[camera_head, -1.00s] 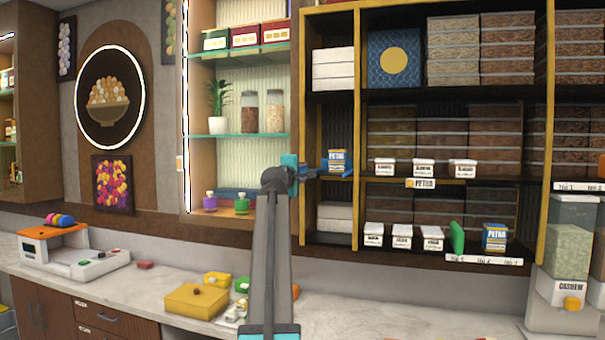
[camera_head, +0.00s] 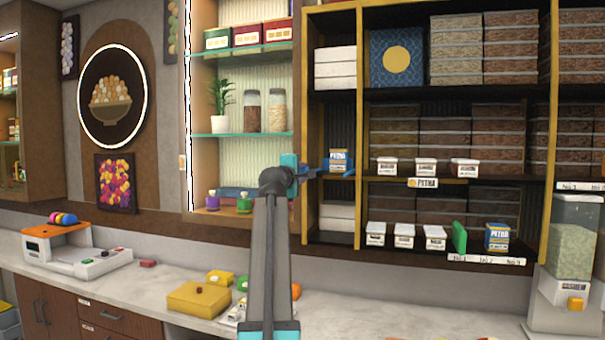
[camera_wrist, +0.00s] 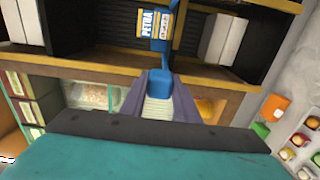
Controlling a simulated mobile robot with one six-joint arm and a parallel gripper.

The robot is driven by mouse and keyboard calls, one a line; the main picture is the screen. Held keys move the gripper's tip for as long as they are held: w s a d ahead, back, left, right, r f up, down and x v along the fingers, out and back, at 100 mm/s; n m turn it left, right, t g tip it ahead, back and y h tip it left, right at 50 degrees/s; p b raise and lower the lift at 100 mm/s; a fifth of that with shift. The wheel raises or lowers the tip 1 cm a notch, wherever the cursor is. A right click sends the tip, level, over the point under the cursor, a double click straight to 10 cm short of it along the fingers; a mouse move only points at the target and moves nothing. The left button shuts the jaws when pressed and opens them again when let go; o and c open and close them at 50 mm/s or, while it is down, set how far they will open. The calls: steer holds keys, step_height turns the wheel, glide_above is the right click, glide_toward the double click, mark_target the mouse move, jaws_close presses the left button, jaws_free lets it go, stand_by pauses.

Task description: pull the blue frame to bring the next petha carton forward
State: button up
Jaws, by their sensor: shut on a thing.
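The blue frame (camera_head: 343,173) is on the middle shelf, at the left end beside the yellow upright. A blue and white petha carton (camera_head: 340,158) with a yellow base band stands in it, upright. My gripper (camera_head: 312,173) reaches in from the left at shelf height. In the wrist view my gripper (camera_wrist: 160,100) is shut on the blue frame's near end (camera_wrist: 160,82), a blue block between the fingertips. The petha carton (camera_wrist: 148,20) shows beyond it.
White-lidded boxes (camera_head: 425,166) stand right of the upright on the same shelf. A second petha carton (camera_head: 497,236) and a green block (camera_head: 459,237) are on the lower shelf. Glass jars (camera_head: 264,110) stand left of my gripper. A yellow box (camera_head: 198,298) lies on the counter below.

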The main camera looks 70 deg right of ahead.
steer(key=shift+a, duration=1.1)
steer(key=o, duration=2)
steer(key=a+p, duration=0.1)
steer(key=a, duration=0.7)
steer(key=shift+s+p, duration=0.25)
steer(key=shift+p, duration=0.1)
